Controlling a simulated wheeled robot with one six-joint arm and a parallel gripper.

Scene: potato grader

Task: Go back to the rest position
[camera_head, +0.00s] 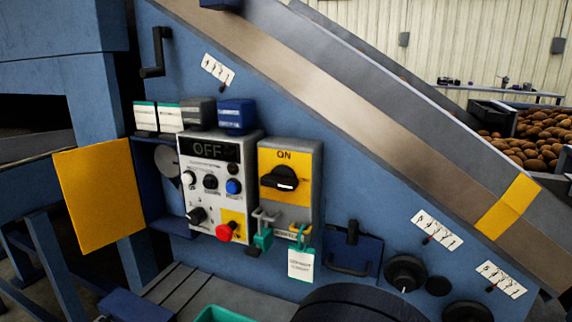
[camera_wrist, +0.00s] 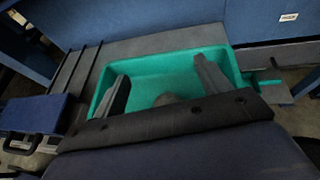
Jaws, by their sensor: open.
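My gripper (camera_wrist: 162,72) shows in the wrist view, its two grey fingers spread wide apart over a green tray (camera_wrist: 158,62). A small greyish shape lies low between the fingers, partly hidden by the dark bar of my gripper; I cannot tell what it is. No object touches the inner faces of the fingers that I can see. In the head view my gripper does not show. Only a corner of the green tray (camera_head: 222,314) shows there at the bottom edge, beside a dark rounded shape that seems to be my arm.
A blue machine panel carries a control box (camera_head: 212,160) reading OFF with a red button (camera_head: 224,232). Beside it is a yellow switch plate (camera_head: 297,160) reading ON, with a teal padlock (camera_head: 263,238) and a tag (camera_head: 302,265) below. Black knobs (camera_head: 405,273) stick out at lower right.

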